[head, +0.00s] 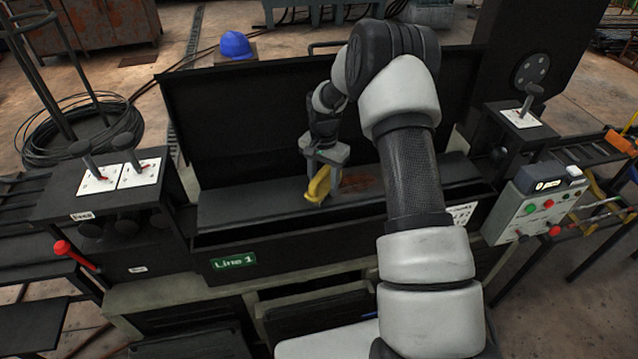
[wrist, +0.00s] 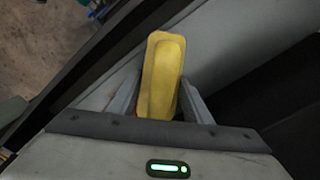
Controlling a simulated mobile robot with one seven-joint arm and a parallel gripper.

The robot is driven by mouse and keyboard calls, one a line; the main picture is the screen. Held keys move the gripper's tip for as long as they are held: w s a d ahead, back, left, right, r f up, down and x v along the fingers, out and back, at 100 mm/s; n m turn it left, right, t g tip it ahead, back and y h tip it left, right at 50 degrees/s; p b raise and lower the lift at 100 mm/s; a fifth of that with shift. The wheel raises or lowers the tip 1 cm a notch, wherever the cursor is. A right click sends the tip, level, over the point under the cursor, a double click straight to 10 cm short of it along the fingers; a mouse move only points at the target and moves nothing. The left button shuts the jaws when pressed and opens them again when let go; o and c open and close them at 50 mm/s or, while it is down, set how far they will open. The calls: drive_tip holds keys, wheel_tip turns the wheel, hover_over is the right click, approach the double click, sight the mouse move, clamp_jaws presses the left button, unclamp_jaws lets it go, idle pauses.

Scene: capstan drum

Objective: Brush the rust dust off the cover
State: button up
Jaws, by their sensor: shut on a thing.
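My gripper (head: 325,163) is shut on a yellow brush (head: 319,184) over the dark cover (head: 240,207) of the machine. The wrist view shows the yellow brush (wrist: 163,75) between my two fingers (wrist: 160,105). Its bristles do not show. A reddish-brown patch of rust dust (head: 365,182) lies on the cover just right of the brush, partly hidden by my arm. I cannot tell whether the brush touches the cover.
A tall dark panel (head: 240,115) rises behind the cover. Lever boxes stand at the left (head: 120,176) and right (head: 519,118). A grey control box with buttons (head: 535,208) is at the right. A blue hard hat (head: 236,45) lies behind.

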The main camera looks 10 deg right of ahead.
sight(360, 186)
drive_tip(key=shift+d+f+b, duration=0.15)
drive_tip(key=shift+d+b, duration=0.5)
drive_tip(key=shift+d, duration=5)
drive_tip(key=shift+d+b, duration=0.35)
drive_tip(key=shift+d, duration=3.05)
drive_tip(key=shift+a+b, duration=0.4)
drive_tip(key=shift+a, duration=9)
drive_tip(key=shift+s+a, duration=0.1)
drive_tip(key=shift+a, duration=1.7)
drive_tip(key=shift+w+d, duration=0.15)
drive_tip(key=shift+w, duration=1)
